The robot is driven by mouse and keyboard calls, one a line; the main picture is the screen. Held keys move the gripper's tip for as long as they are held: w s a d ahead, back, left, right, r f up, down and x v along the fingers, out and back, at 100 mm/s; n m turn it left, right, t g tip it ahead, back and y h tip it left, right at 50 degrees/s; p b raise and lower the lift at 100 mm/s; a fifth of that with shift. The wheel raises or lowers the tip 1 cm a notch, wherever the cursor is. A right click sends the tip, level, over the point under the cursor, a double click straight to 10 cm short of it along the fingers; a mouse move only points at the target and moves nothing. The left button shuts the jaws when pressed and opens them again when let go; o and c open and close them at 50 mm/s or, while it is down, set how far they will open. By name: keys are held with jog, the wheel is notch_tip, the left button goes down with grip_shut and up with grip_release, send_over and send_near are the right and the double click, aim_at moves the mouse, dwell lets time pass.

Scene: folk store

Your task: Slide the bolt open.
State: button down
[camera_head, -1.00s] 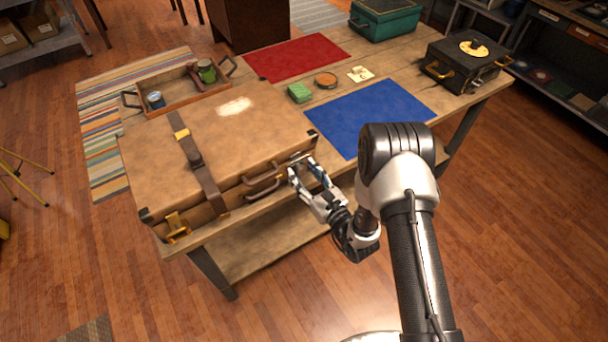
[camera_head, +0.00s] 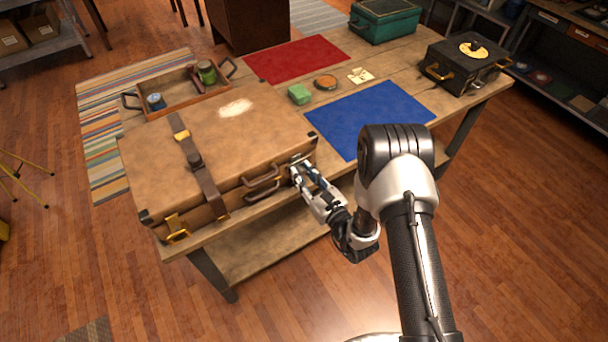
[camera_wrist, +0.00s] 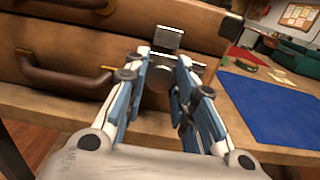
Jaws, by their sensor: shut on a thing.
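A brown suitcase (camera_head: 215,140) lies closed on the wooden table, with a strap and brass clasp (camera_head: 176,228) at its left front and dark handles (camera_head: 262,178) on its front. In the wrist view a metal bolt fitting (camera_wrist: 167,39) sits on the suitcase front, right of the handle (camera_wrist: 62,82). My gripper (camera_head: 300,170) is at the front right corner of the suitcase. In the wrist view my gripper (camera_wrist: 162,78) has its fingers closed around a small part of the bolt. The fingers partly hide the bolt's lower part.
A blue mat (camera_head: 370,115) lies right of the suitcase and a red mat (camera_head: 296,58) behind it. A wooden tray (camera_head: 185,95) with small jars is behind the suitcase. A black case (camera_head: 465,65) and a green box (camera_head: 385,20) stand at the table's far right.

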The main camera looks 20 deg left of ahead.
dwell(0.3)
jog(key=w+d, duration=0.2)
jog(key=shift+w+d+b, duration=0.15)
jog(key=shift+w+b, duration=0.25)
jog(key=c, duration=1.3)
grip_release()
jog(key=shift+d, duration=0.1)
jog(key=v, duration=1.2)
